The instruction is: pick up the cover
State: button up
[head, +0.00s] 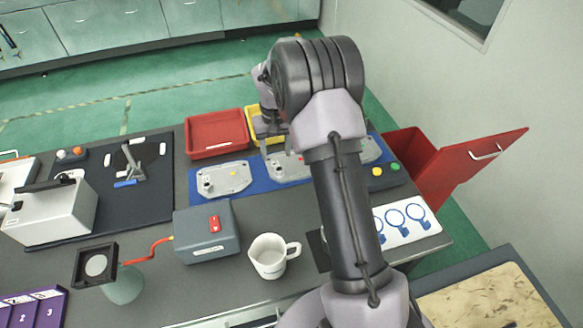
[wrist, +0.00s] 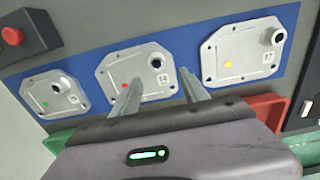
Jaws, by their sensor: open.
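Three grey cast covers lie in a row on a blue mat (wrist: 88,62). In the wrist view the left cover (wrist: 58,97) has a green dot, the middle cover (wrist: 140,68) a red dot, the right cover (wrist: 236,48) a yellow dot. Each has a round boss or hole and a small label. My gripper (wrist: 162,82) is open, its fingers apart and empty, with the middle cover beyond them. In the head view my gripper (head: 274,142) is over the middle cover (head: 286,168), partly hidden by my arm. The yellow-dot cover (head: 222,178) shows at left there.
A red tray (head: 216,134) and a yellow tray (head: 252,124) stand behind the mat. A button box (head: 385,176) is at its right end. A grey box (head: 206,232) and white mug (head: 268,258) stand in front.

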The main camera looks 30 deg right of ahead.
aim_at(282, 169)
jog(key=f+b, duration=0.1)
jog(key=f, duration=0.3)
jog(key=f+b, duration=0.1)
jog(key=f, duration=0.1)
jog(key=shift+s+d+b, duration=0.15)
jog(key=shift+s+b, duration=0.15)
jog(key=shift+s, duration=0.05)
grip_shut()
